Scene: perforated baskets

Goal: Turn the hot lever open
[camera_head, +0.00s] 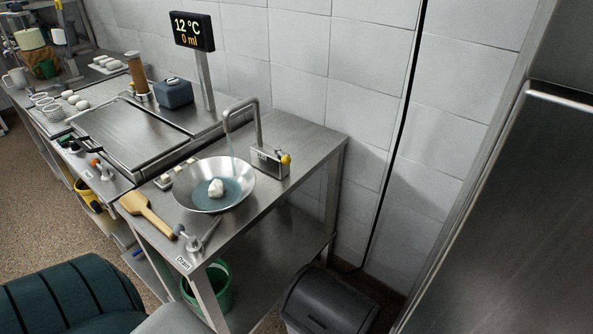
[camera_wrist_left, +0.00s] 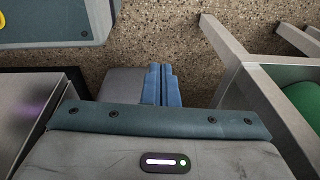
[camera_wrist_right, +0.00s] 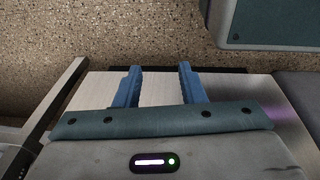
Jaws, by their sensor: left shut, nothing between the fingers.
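I cannot tell the lever's exact angle. A bent spout (camera_head: 241,111) rises beside it, with a thin stream falling into a wide steel bowl (camera_head: 240,193) holding a white lump (camera_head: 216,188). My left gripper (camera_wrist_left: 161,70) is shut and empty above the floor. My right gripper (camera_wrist_right: 158,72) is open and empty. Neither gripper shows in the head view, and both are away from the tap.
A display (camera_head: 194,31) reads 12 °C and 0 ml. A lever marked Drain (camera_head: 193,240) stands at the counter's front corner, near a wooden paddle (camera_head: 147,213). A green bucket (camera_head: 220,288) sits below, and a dark bin (camera_head: 330,302) stands on the right.

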